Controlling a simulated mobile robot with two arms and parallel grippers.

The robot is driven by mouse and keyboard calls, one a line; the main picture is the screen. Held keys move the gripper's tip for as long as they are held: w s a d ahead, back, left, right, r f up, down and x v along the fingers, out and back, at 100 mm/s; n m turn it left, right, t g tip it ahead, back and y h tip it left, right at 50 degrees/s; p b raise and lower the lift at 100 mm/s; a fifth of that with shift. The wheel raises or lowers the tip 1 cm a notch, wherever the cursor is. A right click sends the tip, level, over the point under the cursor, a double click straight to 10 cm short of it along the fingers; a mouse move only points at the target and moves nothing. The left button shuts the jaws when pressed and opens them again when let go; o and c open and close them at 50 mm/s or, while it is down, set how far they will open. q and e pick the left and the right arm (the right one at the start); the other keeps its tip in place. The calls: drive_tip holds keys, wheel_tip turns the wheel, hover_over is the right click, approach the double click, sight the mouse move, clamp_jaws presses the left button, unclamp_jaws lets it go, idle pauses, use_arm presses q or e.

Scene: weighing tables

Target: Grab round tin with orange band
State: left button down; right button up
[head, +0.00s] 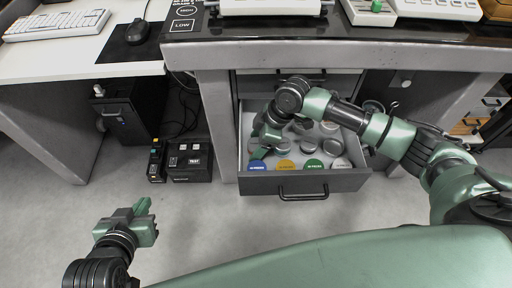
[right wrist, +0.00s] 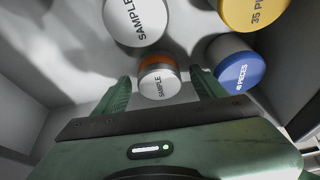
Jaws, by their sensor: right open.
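The round tin with the orange band (right wrist: 157,82) stands in the open drawer (head: 345,181), its white lid marked SAMPLE. In the right wrist view it sits between the two fingertips of my right gripper (right wrist: 159,76), which is open with a gap on both sides. In the head view my right gripper (head: 263,143) reaches down into the drawer's left part, and I cannot make out the banded tin there. My left gripper (head: 136,214) hangs over the floor at lower left, away from the drawer; its jaw opening is unclear.
A blue-lidded tin (right wrist: 240,72), a yellow-lidded tin (right wrist: 252,10) and a larger SAMPLE tin (right wrist: 136,18) stand close by. A green-lidded tin (head: 313,164) and several grey tins share the drawer. The drawer's side wall is near. The table edge (head: 400,52) overhangs behind.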

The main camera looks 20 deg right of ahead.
drive_tip(key=c, duration=1.5)
drive_tip(key=shift+o, duration=0.2)
drive_tip(key=shift+r, duration=0.1)
